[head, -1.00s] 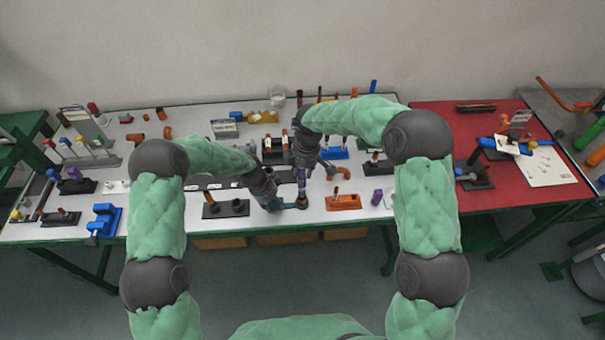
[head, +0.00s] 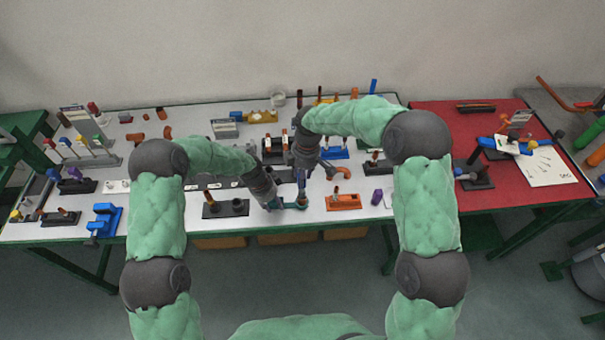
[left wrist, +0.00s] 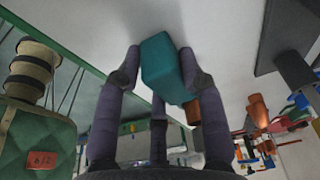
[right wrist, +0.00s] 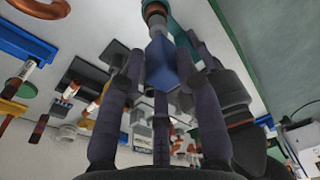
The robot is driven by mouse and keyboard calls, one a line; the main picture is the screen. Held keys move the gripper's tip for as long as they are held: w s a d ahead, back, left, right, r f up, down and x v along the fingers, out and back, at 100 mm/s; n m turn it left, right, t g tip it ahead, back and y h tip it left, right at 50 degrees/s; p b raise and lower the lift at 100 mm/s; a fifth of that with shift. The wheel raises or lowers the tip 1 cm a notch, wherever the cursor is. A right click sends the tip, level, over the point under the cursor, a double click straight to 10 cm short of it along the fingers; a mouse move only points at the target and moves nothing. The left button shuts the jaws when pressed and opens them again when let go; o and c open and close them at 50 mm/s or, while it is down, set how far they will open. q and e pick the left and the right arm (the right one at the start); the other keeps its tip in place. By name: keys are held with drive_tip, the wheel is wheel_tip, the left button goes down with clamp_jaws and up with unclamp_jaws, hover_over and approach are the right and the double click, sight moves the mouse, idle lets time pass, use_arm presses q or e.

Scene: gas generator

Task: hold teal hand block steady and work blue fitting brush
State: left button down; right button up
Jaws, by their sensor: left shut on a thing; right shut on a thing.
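My left gripper (head: 276,204) is shut on the teal hand block (head: 291,206) near the table's front edge. In the left wrist view the teal block (left wrist: 163,68) sits between the fingers, with a copper-coloured piece (left wrist: 192,111) at its lower right. My right gripper (head: 301,180) points down over the block's right end, shut on the blue fitting brush. In the right wrist view the blue handle (right wrist: 161,64) is between the fingers, and its far end meets a copper-coloured ring (right wrist: 154,9) beside the teal block (right wrist: 182,22). How deep the brush sits is hidden.
An orange holder (head: 343,202) and a purple block (head: 377,196) stand just right of the grippers. A dark base with posts (head: 225,208) stands to the left. Racks and fittings fill the white table's back. A red tabletop (head: 440,123) adjoins at right.

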drive_tip(key=shift+f, duration=1)
drive_tip(key=n, duration=0.7)
drive_tip(key=shift+w+a+g, duration=0.1)
drive_tip(key=shift+a+g, duration=0.05)
drive_tip(key=shift+g, duration=0.25)
drive_tip(key=m, duration=0.6)
drive_tip(key=shift+r+m+t, duration=0.1)
drive_tip(key=shift+m+t, duration=0.3)
drive_tip(key=m, duration=0.7)
drive_tip(key=shift+s+d+t, duration=0.2)
drive_tip(key=shift+d+t, duration=0.05)
drive_tip(key=shift+t, duration=0.05)
drive_tip(key=n, duration=0.6)
drive_tip(key=shift+w+a+n, duration=0.1)
drive_tip(key=shift+w+n, duration=0.05)
drive_tip(key=shift+n, duration=0.25)
